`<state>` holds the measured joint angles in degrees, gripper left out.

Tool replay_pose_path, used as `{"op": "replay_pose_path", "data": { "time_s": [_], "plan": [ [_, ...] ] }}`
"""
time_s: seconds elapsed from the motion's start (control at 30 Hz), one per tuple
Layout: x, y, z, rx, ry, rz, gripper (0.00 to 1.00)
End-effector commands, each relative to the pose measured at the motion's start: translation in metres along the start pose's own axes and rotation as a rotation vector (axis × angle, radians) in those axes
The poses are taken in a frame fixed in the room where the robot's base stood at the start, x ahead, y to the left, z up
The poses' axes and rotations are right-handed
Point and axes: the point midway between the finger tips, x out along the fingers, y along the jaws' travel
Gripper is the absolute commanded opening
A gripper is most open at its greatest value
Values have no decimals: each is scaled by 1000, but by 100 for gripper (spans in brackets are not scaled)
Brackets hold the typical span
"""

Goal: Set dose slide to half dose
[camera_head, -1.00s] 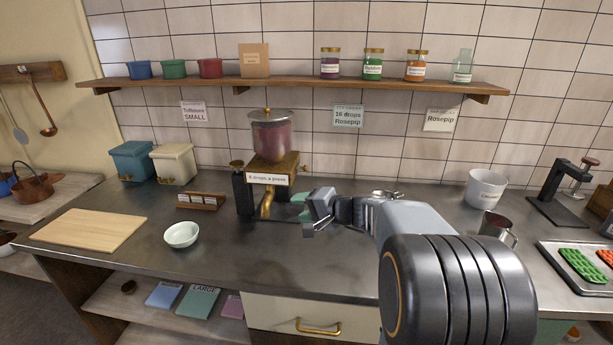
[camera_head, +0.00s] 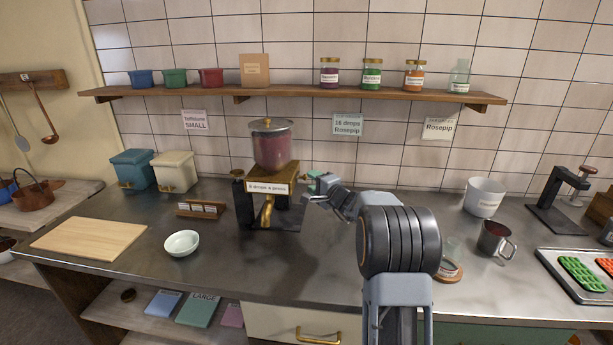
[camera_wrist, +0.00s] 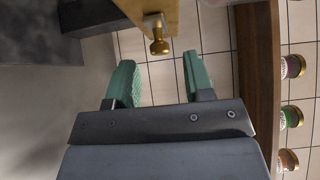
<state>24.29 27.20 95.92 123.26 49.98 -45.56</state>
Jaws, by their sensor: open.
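The drop dispenser (camera_head: 271,148) has a glass hopper of dark red contents, a brass-coloured body with a label reading "8 drops a press", and a brass spout. In the wrist view, a small brass knob (camera_wrist: 158,44) sticks out from the edge of its brass body (camera_wrist: 150,12); I take it for the dose slide. My gripper (camera_wrist: 158,62) is open and empty. Its two green fingertips are on either side of the knob's line, with the knob just beyond them, apparently untouched. In the head view, my gripper (camera_head: 311,184) is at the dispenser's right side and hides the knob.
A white bowl (camera_head: 182,243) and a cutting board (camera_head: 90,239) lie left of the dispenser. A metal mug (camera_head: 494,239), a white pot (camera_head: 485,197) and a mould tray (camera_head: 578,275) stand right. A shelf (camera_head: 300,94) with jars runs above.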

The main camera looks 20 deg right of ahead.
Motion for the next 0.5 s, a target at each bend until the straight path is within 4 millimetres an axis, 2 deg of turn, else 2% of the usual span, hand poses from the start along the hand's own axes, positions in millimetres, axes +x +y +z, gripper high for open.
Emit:
{"op": "replay_pose_path", "data": {
  "time_s": [0.2, 0.5],
  "plan": [
    [26, 0, 0, 0, -2, 2, 47],
    [36, 0, 0, 0, 0, 0, 47]
  ]
}}
